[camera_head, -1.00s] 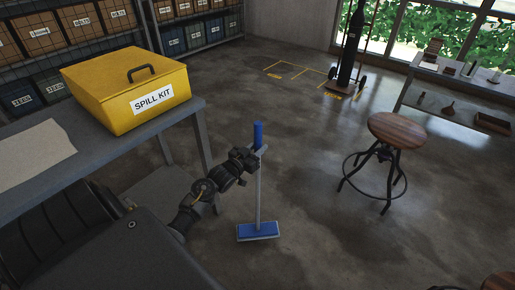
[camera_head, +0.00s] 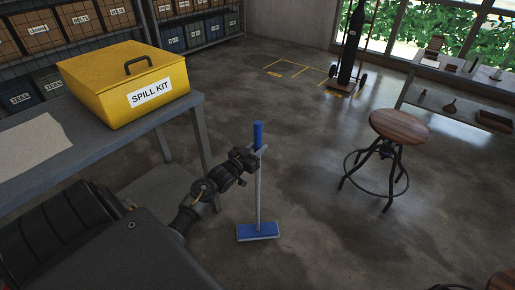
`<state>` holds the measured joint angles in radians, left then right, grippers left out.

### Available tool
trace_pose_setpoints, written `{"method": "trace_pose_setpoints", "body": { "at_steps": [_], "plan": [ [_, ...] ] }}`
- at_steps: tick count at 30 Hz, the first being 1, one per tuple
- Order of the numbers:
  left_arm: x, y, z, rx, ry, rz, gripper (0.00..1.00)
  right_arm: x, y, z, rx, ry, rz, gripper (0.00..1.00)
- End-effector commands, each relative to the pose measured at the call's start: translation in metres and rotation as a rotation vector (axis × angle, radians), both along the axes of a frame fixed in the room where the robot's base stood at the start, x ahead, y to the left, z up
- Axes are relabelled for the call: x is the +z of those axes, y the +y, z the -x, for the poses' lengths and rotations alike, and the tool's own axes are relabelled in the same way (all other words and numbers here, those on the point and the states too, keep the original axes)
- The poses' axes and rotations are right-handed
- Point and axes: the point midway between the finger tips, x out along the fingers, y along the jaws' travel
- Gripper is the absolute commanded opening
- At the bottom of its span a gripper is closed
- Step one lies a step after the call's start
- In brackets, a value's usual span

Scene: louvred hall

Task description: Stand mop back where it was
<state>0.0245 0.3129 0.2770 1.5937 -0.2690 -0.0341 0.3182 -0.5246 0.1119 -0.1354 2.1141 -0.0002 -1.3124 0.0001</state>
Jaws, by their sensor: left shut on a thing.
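The mop has a blue grip at the top, a grey pole and a flat blue head (camera_head: 258,231). It stands upright, its head at floor level just right of the grey table. My left gripper (camera_head: 258,152) is shut on the mop's pole just below the blue grip. I cannot tell for sure whether the head touches the floor. My right gripper is not in view.
A yellow spill kit box (camera_head: 124,84) and a paper sheet (camera_head: 30,140) lie on the grey table (camera_head: 110,146). A wooden-topped stool (camera_head: 399,127) stands to the right. A cylinder on a trolley (camera_head: 351,50) stands at the back near yellow floor markings (camera_head: 290,69). The floor between is clear.

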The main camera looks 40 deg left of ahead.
Motion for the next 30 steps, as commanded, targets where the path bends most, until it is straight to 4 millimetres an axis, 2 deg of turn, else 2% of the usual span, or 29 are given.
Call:
{"method": "trace_pose_setpoints", "body": {
  "at_steps": [8,29,30],
  "plan": [
    [0.003,0.000,-0.001,0.000,-0.007,-0.001,0.00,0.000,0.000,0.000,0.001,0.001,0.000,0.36],
    [-0.009,0.000,-0.001,0.000,-0.007,-0.001,0.00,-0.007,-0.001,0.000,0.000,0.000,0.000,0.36],
    [-0.009,0.000,-0.001,0.000,-0.007,-0.001,0.30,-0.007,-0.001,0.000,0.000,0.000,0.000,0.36]
  ]
}}
